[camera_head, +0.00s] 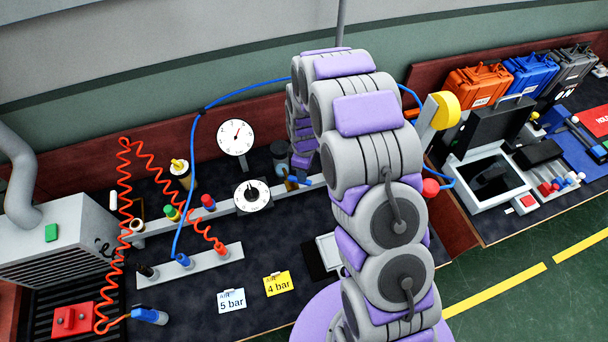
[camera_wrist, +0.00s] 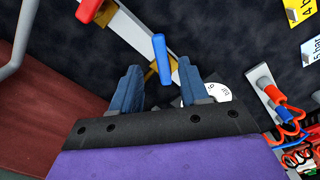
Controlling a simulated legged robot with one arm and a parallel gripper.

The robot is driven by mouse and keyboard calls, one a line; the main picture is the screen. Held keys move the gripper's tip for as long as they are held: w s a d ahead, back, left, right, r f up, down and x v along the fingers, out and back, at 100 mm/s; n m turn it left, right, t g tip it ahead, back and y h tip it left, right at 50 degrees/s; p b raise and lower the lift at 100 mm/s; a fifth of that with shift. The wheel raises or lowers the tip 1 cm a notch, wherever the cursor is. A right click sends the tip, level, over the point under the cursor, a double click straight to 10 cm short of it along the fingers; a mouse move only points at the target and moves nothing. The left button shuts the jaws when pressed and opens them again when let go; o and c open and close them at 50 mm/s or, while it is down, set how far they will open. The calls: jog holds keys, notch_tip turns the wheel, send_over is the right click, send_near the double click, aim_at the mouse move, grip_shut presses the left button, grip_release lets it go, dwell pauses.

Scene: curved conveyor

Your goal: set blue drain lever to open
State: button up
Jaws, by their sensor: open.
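The blue drain lever (camera_wrist: 162,60) shows in the wrist view as a slanted handle above a pale rail. It is between the two fingers of my gripper (camera_wrist: 158,72), with visible space on both sides. My gripper is open and holds nothing. In the head view a blue handle (camera_head: 305,180) shows at the right end of the rail, just left of my arm, which hides most of my gripper.
A red lever (camera_wrist: 89,10) sits on the rail at the upper left of the wrist view. In the head view, a dial (camera_head: 252,195) is beside the rail and another gauge (camera_head: 236,137) stands behind. Blue hose and coiled red hose (camera_head: 122,215) cross the bench.

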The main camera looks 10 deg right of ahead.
notch_tip(320, 180, up, 12)
jog(key=shift+p, duration=0.35)
jog(key=shift+r, duration=0.1)
